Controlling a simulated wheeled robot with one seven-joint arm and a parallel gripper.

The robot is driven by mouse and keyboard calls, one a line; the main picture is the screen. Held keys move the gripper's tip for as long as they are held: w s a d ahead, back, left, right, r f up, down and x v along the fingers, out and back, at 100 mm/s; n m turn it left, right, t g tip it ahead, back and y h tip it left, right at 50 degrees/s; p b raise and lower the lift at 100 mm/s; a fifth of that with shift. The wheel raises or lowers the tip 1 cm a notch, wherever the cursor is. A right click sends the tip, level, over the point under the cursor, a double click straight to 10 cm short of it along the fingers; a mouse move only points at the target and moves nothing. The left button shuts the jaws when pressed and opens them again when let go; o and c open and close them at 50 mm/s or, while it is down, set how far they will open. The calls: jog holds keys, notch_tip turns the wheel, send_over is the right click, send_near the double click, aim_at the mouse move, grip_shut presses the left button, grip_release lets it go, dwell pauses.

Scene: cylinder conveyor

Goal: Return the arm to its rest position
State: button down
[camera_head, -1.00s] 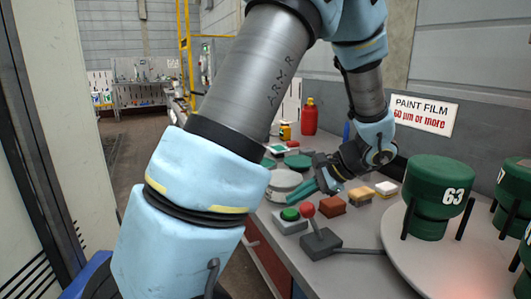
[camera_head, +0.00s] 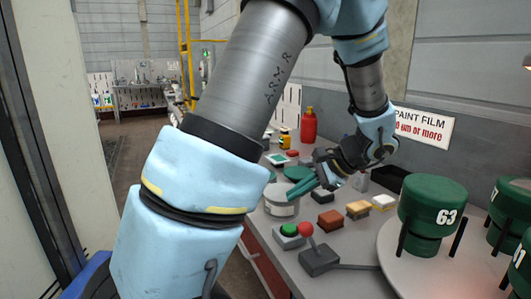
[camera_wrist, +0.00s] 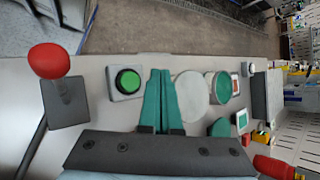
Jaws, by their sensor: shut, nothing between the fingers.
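My arm reaches across the head view from the upper middle, bent down over the grey workbench (camera_head: 345,262). My gripper (camera_head: 293,194) has teal fingers and points down and left, above the bench near a round grey tin (camera_head: 281,207). The gripper also shows in the wrist view (camera_wrist: 160,80), where its two teal fingers lie together with nothing between them. A green push button (camera_wrist: 127,81) and a red-knobbed lever (camera_wrist: 50,62) are to the left of the fingers there.
Green cylinders, one marked 63 (camera_head: 433,205), stand on a round turntable (camera_head: 395,250) at the right. Sponge-like blocks (camera_head: 330,219), a red bottle (camera_head: 309,125) and round green-topped items (camera_head: 296,173) sit on the bench. A wall runs behind the bench.

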jog(key=s+a+f+n+g+h, duration=0.1)
jog(key=s+a+n+h, duration=0.2)
jog(key=a+n, duration=0.3)
jog(key=s+a+f+n+g+h, duration=0.1)
jog(key=s+a+n+h, duration=0.3)
jog(key=a, duration=0.4)
jog(key=shift+s+f+n+h, duration=0.2)
jog(key=shift+n+h, duration=0.6)
jog(key=shift+n, duration=0.4)
